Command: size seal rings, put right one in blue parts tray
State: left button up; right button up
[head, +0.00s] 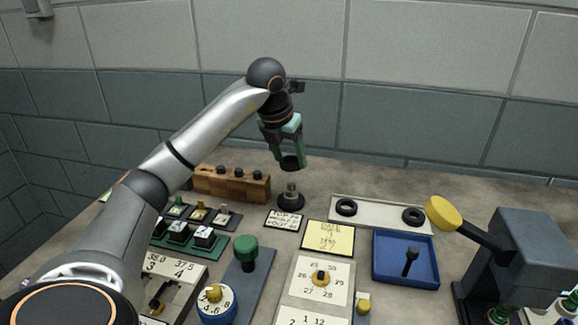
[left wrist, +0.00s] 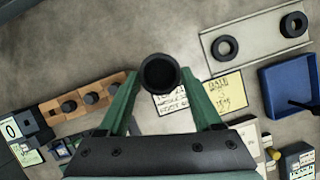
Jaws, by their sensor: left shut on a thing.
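My left gripper (head: 291,160) has green fingers and is shut on a black seal ring (head: 292,166), held in the air above and behind a stepped metal plug on a round black base (head: 290,201). The held ring also shows in the left wrist view (left wrist: 160,88) between the fingertips, hiding what is beneath it. Two other black rings, a left one (head: 346,213) and a right one (head: 413,222), lie on a pale tray (head: 380,212). The blue parts tray (head: 405,283) stands right of centre with a small dark knobbed piece (head: 411,262) in it. My right gripper is out of view.
A wooden block with dark knobs (head: 232,188) stands behind left. A yellow note (head: 328,237) and a white card (head: 283,220) lie in the middle. A grey device with a yellow-capped lever (head: 443,212) stands right. Dials and a green knob (head: 244,249) crowd the front.

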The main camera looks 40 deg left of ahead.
pick_arm(q)
jog(key=shift+r+p, duration=0.5)
jog(key=shift+r, duration=0.25)
notch_tip(320, 180, up, 6)
jog(key=p, duration=0.6)
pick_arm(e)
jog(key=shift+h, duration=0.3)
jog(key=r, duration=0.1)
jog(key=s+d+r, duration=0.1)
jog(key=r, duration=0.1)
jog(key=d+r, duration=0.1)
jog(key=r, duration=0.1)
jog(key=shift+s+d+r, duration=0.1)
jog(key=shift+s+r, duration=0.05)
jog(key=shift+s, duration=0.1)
pick_arm(q)
jog(key=shift+f, duration=0.1)
